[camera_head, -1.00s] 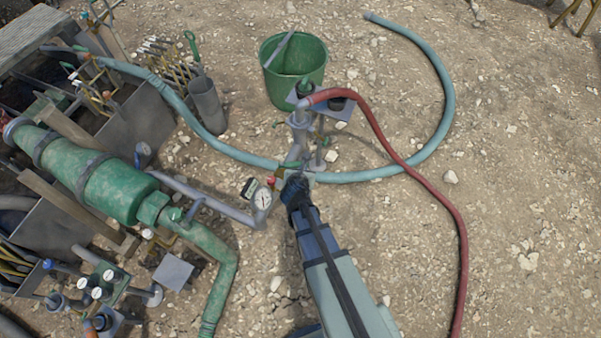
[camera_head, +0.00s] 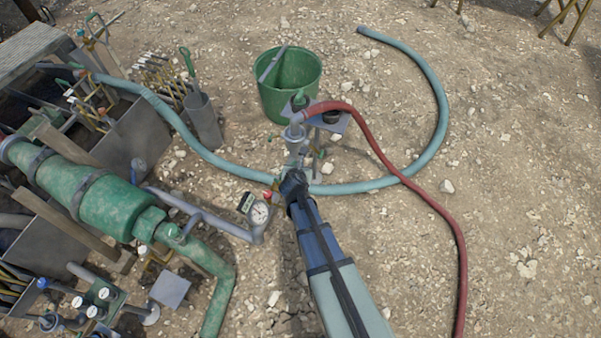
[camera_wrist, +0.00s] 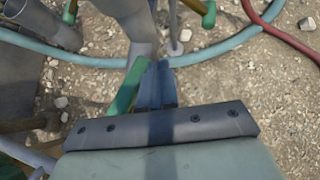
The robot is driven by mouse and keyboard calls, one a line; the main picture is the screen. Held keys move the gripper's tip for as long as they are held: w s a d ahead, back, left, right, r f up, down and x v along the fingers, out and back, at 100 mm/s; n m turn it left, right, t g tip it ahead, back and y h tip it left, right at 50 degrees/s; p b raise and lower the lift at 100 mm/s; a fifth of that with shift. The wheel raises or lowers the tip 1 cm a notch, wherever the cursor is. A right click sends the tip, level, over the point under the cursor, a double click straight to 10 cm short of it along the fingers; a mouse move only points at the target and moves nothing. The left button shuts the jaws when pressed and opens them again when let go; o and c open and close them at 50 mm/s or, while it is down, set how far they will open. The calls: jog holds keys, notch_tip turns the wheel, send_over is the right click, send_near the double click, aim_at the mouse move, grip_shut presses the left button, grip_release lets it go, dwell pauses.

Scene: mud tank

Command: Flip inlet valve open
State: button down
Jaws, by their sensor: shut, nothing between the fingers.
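The inlet valve sits on the grey pipe beside the round pressure gauge (camera_head: 259,213). My gripper largely covers it in the head view. In the wrist view a green lever (camera_wrist: 129,88) slants up just left of my fingers, very close to them; whether they touch I cannot tell. My gripper (camera_wrist: 158,72) is shut and empty, its fingertips together. In the head view my gripper (camera_head: 293,178) is at the valve, right of the gauge. The valve body and the lever's pivot are mostly hidden.
A red hose (camera_head: 420,190) and a blue-green hose (camera_head: 441,110) curve to the right. A green bucket (camera_head: 290,92) stands behind. The green tank (camera_head: 105,205) and pipework crowd the left. Open gravel lies on the right.

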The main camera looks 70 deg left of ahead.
jog(key=shift+s+a+n+g, duration=0.15)
jog(key=shift+a+n+g, duration=0.45)
jog(key=shift+a, duration=0.5)
jog(key=shift+y, duration=0.3)
jog(key=w+d+r, duration=0.6)
jog(key=w+d, duration=0.1)
jog(key=d, duration=0.1)
jog(key=shift+w+d+r, duration=0.2)
jog(key=shift+d+r, duration=0.1)
jog(key=shift+r, duration=0.05)
dwell(0.5)
